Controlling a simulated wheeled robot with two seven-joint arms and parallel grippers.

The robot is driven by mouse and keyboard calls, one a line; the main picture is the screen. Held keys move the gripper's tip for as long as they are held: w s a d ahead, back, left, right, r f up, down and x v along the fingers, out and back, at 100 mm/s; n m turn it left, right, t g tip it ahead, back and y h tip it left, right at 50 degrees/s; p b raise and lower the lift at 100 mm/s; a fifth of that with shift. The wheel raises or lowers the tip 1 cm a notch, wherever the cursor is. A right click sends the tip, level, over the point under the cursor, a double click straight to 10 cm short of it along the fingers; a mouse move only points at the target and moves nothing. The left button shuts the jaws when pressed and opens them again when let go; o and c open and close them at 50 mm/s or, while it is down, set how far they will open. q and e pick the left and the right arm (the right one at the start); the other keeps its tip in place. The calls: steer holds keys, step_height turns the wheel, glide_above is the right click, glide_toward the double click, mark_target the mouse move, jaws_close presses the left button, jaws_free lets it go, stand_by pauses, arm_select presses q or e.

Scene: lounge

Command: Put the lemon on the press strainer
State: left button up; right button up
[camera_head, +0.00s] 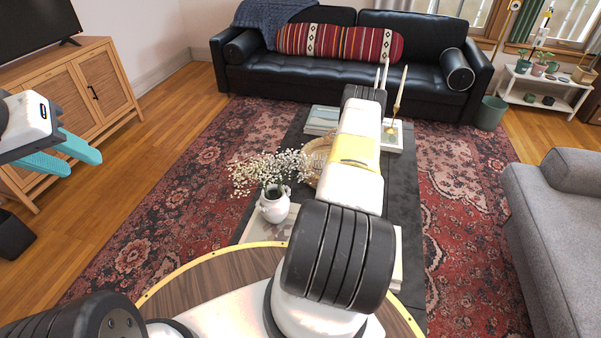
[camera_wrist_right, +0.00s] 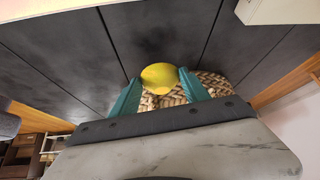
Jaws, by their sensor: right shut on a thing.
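The yellow lemon (camera_wrist_right: 158,77) shows in the right wrist view between the two teal fingertips of my right gripper (camera_wrist_right: 160,88). The right gripper is shut on the lemon, with a woven basket (camera_wrist_right: 215,84) just behind and below it. In the head view my right arm hides the lemon and the right fingers. My left gripper (camera_head: 86,163) is at the left edge of the head view, with its teal fingers apart and nothing between them. I cannot make out a press strainer in either view.
The dark coffee table (camera_head: 406,215) carries the basket (camera_head: 314,163), a white vase (camera_head: 273,206) of flowers, books and a candlestick (camera_head: 396,108). A round wooden table (camera_head: 205,281) is close in front. A black sofa (camera_head: 290,79) and a grey sofa (camera_head: 560,225) stand around the rug.

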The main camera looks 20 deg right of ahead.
steer(key=w+a, duration=0.6)
steer(key=a, duration=0.1)
steer(key=shift+w+a, duration=0.35)
steer(key=shift+a, duration=0.15)
steer(key=shift+s+d+f, duration=0.15)
steer(key=shift+f, duration=1.6)
steer(key=o, duration=1.4)
steer(key=shift+f, duration=0.1)
steer(key=shift+c, duration=0.2)
